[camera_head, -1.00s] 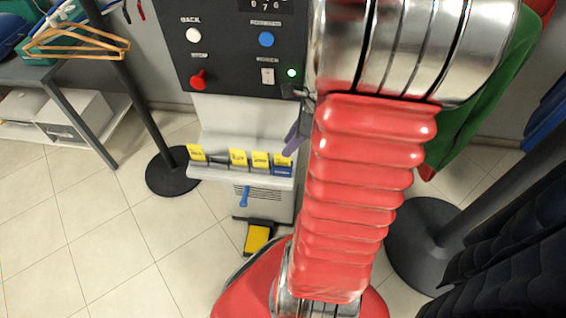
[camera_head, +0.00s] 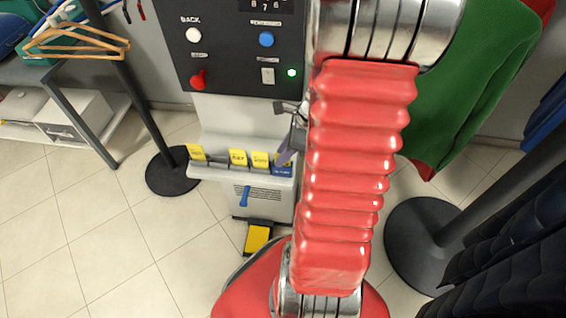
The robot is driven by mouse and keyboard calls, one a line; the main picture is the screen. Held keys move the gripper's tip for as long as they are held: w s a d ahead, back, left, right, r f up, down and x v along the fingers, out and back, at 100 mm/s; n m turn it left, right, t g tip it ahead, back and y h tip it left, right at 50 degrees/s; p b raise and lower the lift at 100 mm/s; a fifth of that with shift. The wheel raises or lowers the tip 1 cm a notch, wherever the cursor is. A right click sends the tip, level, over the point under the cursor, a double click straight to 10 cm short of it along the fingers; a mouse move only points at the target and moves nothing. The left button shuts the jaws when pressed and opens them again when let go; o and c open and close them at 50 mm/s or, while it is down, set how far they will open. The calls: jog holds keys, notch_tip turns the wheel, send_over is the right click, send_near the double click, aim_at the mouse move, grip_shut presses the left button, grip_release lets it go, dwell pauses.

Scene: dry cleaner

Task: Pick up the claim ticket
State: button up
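Several yellow tickets stand along the light grey ledge of the machine, among them a left one (camera_head: 196,152), a middle one (camera_head: 237,157) and one to its right (camera_head: 260,159). A further yellow ticket (camera_head: 282,157) with a blue label below it is at the ledge's right end. I cannot tell which is the claim ticket, as their print is too small. My gripper (camera_head: 287,152) shows only in part beside my red arm, at the right-end ticket and overlapping it in the picture. Contact and finger opening cannot be made out, since the arm hides the rest.
The dark control panel (camera_head: 235,50) with knobs, a red lever and a lit green lamp is above the ledge. A blue handle (camera_head: 244,196) and yellow pedal (camera_head: 257,238) are below. Posts with round black bases stand left (camera_head: 172,172) and right (camera_head: 415,245). A green garment (camera_head: 465,85) hangs right.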

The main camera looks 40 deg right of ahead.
jog(key=shift+w+a+f, duration=0.1)
jog(key=shift+f, duration=0.3)
grip_shut()
dwell(0.4)
